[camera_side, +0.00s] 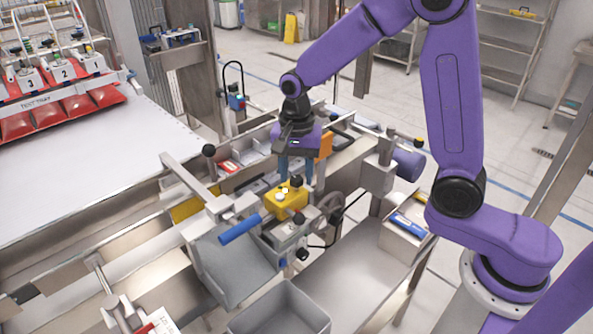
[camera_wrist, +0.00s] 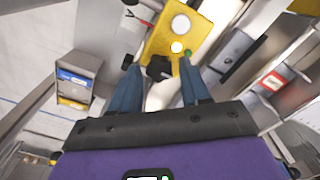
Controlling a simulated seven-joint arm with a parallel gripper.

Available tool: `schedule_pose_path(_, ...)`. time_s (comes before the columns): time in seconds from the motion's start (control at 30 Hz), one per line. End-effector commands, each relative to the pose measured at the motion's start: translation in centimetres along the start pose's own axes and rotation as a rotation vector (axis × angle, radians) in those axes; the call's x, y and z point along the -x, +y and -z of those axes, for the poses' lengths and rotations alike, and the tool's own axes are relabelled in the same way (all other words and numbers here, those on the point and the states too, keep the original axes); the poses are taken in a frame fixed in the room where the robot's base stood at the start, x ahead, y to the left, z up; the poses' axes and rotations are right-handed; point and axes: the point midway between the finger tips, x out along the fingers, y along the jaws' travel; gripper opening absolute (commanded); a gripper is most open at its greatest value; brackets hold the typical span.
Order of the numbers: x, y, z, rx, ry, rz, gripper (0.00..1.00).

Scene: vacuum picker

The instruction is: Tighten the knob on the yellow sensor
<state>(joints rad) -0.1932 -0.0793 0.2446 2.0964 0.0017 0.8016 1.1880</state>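The yellow sensor (camera_side: 287,197) is a small block on a metal mount at the middle of the side view, with pale round parts on top. It also shows at the top of the wrist view (camera_wrist: 193,38). Its black knob (camera_wrist: 159,67) is at the edge of the yellow block nearest my gripper; the knob also shows in the side view (camera_side: 296,181). My gripper (camera_wrist: 160,68) has two blue fingers spread apart, one on each side of the knob in the picture. In the side view my gripper (camera_side: 295,176) points down over the sensor. Contact with the knob cannot be told.
A blue handle (camera_side: 240,229) sticks out in front of the sensor. A black-knobbed lever (camera_side: 209,151) stands to the left, and an orange block (camera_side: 324,146) is behind my gripper. An open grey bin (camera_side: 280,312) is in the foreground. Metal rails crowd the area.

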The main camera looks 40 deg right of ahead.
Motion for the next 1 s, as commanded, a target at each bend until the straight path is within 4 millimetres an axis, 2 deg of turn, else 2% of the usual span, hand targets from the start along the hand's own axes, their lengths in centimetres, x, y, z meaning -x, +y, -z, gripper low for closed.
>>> schedule_pose_path(0.33,0.1,0.0,0.0,0.003,0.001,0.001,0.58)
schedule_pose_path(0.47,1.1,-0.1,0.1,0.003,0.003,0.005,0.58)
schedule_pose_path(0.57,2.6,-0.1,0.1,0.003,0.004,0.007,0.58)
schedule_pose_path(1.0,11.8,-0.1,0.1,0.002,0.004,0.007,0.58)
